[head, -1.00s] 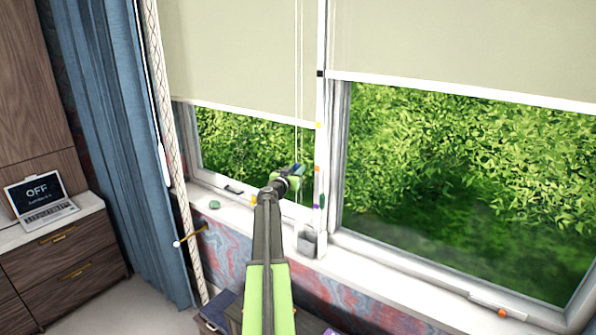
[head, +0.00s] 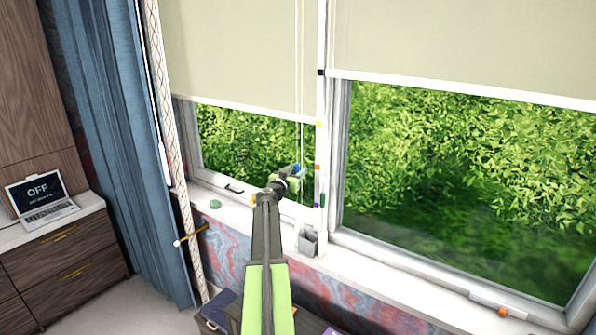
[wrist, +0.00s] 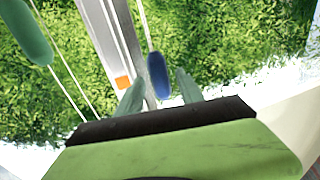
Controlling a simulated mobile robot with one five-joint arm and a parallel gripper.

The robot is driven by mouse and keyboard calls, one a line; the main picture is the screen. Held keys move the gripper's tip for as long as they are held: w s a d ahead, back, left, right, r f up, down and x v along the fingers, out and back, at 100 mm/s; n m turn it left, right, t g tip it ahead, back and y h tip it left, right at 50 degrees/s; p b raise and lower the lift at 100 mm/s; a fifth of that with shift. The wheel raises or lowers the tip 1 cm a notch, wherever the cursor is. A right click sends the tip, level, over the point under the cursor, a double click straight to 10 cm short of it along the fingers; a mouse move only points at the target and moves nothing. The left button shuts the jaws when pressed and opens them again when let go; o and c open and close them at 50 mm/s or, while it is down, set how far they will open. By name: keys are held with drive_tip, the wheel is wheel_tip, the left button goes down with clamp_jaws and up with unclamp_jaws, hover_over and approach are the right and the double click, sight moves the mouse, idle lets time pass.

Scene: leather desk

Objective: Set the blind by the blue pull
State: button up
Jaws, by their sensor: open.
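The blue pull (wrist: 158,76) hangs on a thin cord in front of the window. In the wrist view it lies between the fingertips of my open gripper (wrist: 160,88), near their ends, with no clear grip on it. In the head view, the blue pull (head: 296,168) shows small at the tip of my gripper (head: 301,177). The left blind (head: 240,55) is partly lowered, its bottom bar above the sill. The right blind (head: 465,45) hangs a little higher.
A green pull (wrist: 30,32) hangs left of the blue one in the wrist view. The window post carries coloured marks, including an orange one (wrist: 123,82). A grey holder (head: 308,242) stands on the sill (head: 385,257). A blue curtain (head: 120,130) hangs at left.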

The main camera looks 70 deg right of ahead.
drive_tip(key=w+a, duration=0.1)
drive_tip(key=a, duration=1.5)
drive_tip(key=shift+a+f, duration=0.1)
